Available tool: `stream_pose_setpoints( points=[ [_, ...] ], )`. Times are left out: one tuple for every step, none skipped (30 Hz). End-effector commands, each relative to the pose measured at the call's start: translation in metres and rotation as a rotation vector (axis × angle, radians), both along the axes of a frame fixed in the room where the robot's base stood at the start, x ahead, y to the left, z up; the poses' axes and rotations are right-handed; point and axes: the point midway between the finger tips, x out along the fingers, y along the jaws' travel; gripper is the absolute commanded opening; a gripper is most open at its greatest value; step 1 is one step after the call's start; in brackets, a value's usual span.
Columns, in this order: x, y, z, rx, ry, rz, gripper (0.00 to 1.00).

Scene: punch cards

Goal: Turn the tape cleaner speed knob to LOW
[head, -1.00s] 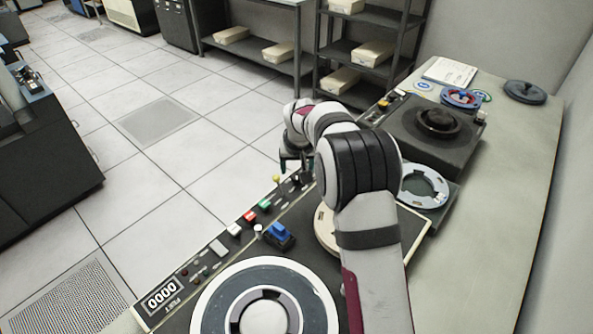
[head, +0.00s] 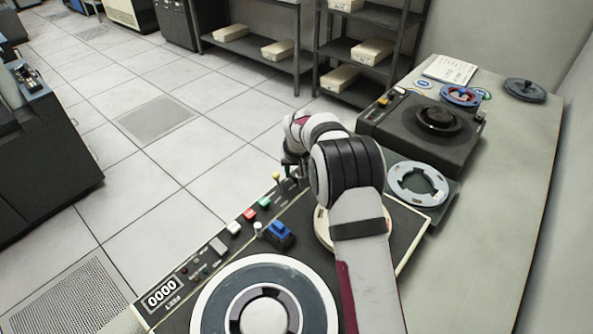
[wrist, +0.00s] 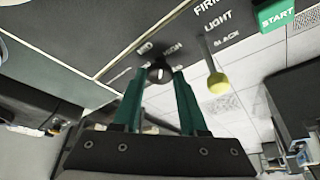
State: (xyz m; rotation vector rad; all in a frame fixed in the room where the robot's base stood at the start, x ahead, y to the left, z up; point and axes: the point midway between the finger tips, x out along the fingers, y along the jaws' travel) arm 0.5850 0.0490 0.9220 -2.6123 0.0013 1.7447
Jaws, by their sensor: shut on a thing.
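The small dark speed knob (wrist: 160,72) is in the upper middle of the wrist view, on the dark panel of the tape cleaner (head: 215,255). MED and HIGH labels show above it; lettering to its left is too blurred to read. A pale mark shows on the knob, but I cannot tell its setting. My gripper (wrist: 158,75) has its two green fingers shut on the knob, one on each side. In the head view my gripper (head: 291,168) is at the far end of the control strip, and the knob is hidden there.
A yellow-tipped lever (wrist: 218,82) stands right of the knob, beside FIRM, LIGHT and SLACK-like lettering. A green START button (wrist: 276,14) is farther right. The large reel (head: 212,305), blue knob (head: 280,230) and second machine (head: 400,135) occupy the bench. Floor lies left.

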Motion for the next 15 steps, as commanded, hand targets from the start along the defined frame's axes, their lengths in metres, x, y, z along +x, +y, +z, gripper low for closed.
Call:
stream_pose_setpoints(
  points=[
    [-0.0001, -0.0005, 0.0002, -0.001, 0.0, 0.0, 0.0],
    [-0.0001, -0.0005, 0.0002, -0.001, 0.0, 0.0, 0.0],
    [-0.0001, -0.0005, 0.0002, -0.001, 0.0, 0.0, 0.0],
    [-0.0001, -0.0005, 0.0002, 0.0, 0.0, 0.0, 0.0],
    [-0.0001, -0.0006, 0.0002, 0.0, 0.0, 0.001, 0.0],
    [-0.0001, -0.0006, 0.0002, 0.0, 0.0, 0.003, 0.0],
    [-0.0001, -0.0007, 0.0002, 0.0, 0.0, 0.006, 0.0],
    [-0.0001, -0.0008, 0.0003, 0.0, 0.0, 0.01, 0.0],
    [-0.0001, -0.001, 0.0002, 0.0, 0.0, 0.017, 0.0],
    [-0.0001, -0.0012, 0.0002, 0.0, 0.0, 0.027, 0.0],
    [0.0, -0.0014, 0.0002, 0.0, 0.0, 0.037, 0.0],
    [0.0, -0.0015, 0.0002, 0.001, 0.0, 0.052, 0.0],
    [0.0001, -0.0017, 0.0001, 0.0, 0.0, 0.067, 0.0],
    [0.0001, -0.0017, 0.0001, 0.0, 0.0, 0.084, 0.0],
    [0.0001, -0.0018, 0.0002, 0.0, 0.0, 0.108, 0.0]
  ],
)
